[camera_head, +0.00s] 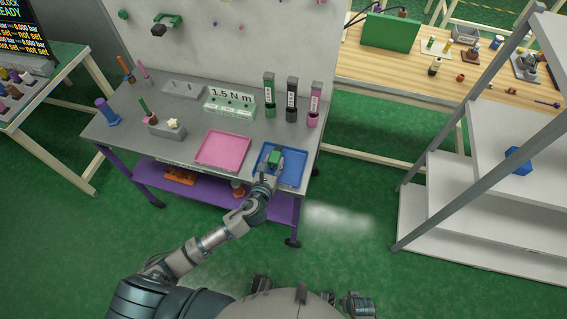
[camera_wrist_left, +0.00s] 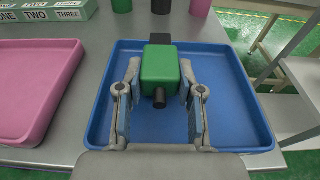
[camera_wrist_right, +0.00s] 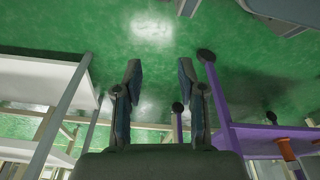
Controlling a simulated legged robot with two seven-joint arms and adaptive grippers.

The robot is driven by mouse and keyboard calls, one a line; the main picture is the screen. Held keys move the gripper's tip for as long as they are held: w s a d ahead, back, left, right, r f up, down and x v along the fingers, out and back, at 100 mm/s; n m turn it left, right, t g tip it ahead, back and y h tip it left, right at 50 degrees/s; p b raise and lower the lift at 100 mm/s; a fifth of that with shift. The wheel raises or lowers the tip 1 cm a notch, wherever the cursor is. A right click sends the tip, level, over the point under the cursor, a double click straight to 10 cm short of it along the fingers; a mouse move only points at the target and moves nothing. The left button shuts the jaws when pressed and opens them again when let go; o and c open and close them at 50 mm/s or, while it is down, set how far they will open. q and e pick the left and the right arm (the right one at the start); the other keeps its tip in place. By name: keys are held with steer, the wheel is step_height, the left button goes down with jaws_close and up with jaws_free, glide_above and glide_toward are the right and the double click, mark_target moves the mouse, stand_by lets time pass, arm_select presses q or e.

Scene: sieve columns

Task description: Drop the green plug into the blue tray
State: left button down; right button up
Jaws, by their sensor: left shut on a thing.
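The green plug (camera_wrist_left: 161,68) is a green block with a dark peg on its near side and a dark piece at its far end. My left gripper (camera_wrist_left: 160,82) is shut on it, one finger on each side. The plug is over the blue tray (camera_wrist_left: 228,120); I cannot tell whether it touches the tray floor. In the head view the plug (camera_head: 274,157) and left gripper (camera_head: 268,174) show over the blue tray (camera_head: 294,171) at the table's front right. My right gripper (camera_wrist_right: 160,85) is open and empty above the green floor.
A pink tray (camera_head: 222,150) lies left of the blue tray. Several dark and pink columns (camera_head: 291,104) stand behind it. A green numbered block (camera_head: 230,103) stands behind the trays. A white shelf rack (camera_head: 470,190) is at the right, with open floor between.

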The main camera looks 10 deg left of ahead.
arm_select(q)
steer(key=shift+a+f, duration=0.15)
steer(key=shift+f, duration=0.15)
steer(key=shift+d+b, duration=0.25)
steer(key=shift+b, duration=0.05)
steer(key=shift+d, duration=0.25)
steer(key=c, duration=0.8)
jaws_free()
steer(key=shift+o, duration=0.7)
steer(key=shift+a, duration=0.4)
arm_select(e)
steer(key=shift+w+r, duration=0.2)
steer(key=shift+r, duration=0.35)
steer(key=shift+w+r, duration=0.2)
steer(key=shift+r, duration=0.35)
arm_select(q)
steer(key=v, duration=1.2)
steer(key=shift+d+f, duration=0.1)
steer(key=shift+f, duration=0.05)
arm_select(e)
steer(key=shift+d, duration=0.1)
